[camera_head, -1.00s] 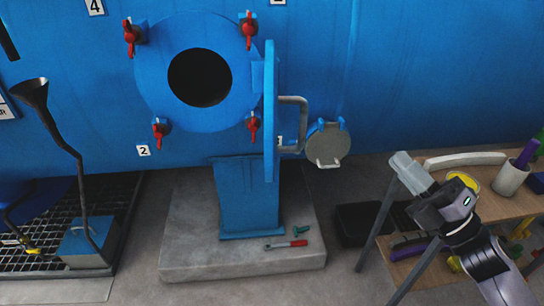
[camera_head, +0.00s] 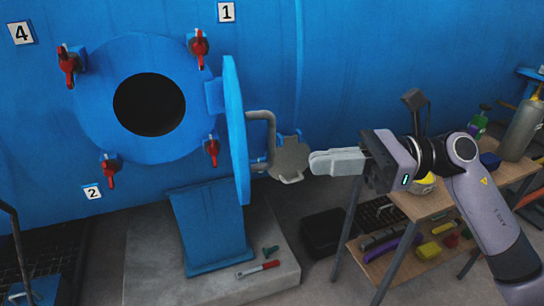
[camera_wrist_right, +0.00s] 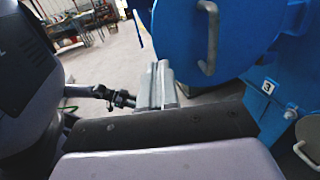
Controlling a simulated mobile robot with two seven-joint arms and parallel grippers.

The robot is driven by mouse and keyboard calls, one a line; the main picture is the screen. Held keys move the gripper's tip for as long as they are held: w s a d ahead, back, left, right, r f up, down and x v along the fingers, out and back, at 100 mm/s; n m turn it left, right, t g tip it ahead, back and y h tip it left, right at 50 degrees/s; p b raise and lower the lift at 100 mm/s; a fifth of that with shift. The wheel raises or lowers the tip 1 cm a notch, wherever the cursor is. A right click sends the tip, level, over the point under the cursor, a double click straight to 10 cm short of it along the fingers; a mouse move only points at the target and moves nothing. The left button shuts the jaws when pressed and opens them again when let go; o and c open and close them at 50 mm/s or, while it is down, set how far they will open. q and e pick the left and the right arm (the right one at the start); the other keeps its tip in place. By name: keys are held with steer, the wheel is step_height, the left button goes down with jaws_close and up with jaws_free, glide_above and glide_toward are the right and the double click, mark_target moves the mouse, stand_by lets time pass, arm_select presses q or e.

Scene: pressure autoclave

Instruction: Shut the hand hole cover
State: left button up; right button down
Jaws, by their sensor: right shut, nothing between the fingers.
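The hand hole cover (camera_head: 234,130) is a blue disc, swung open and seen almost edge-on, to the right of the round dark opening (camera_head: 149,104). A bent grey handle (camera_head: 270,130) stands out from its right face. In the right wrist view the cover (camera_wrist_right: 245,30) shows its face, with the handle (camera_wrist_right: 209,40) on it. My right gripper (camera_head: 316,162) is shut and empty, pointing left, to the right of the handle and apart from it in the head view. Its fingers (camera_wrist_right: 158,85) lie left of the cover in the wrist view. My left gripper is out of view.
Several red clamps (camera_head: 199,45) surround the opening. A small grey round plate (camera_head: 291,156) sits beyond the handle, near my fingertips in the picture. A wooden workbench (camera_head: 425,204) stands right.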

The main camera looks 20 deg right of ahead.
steer(key=p+x, duration=0.2)
steer(key=x, duration=0.6)
steer(key=shift+a, duration=0.25)
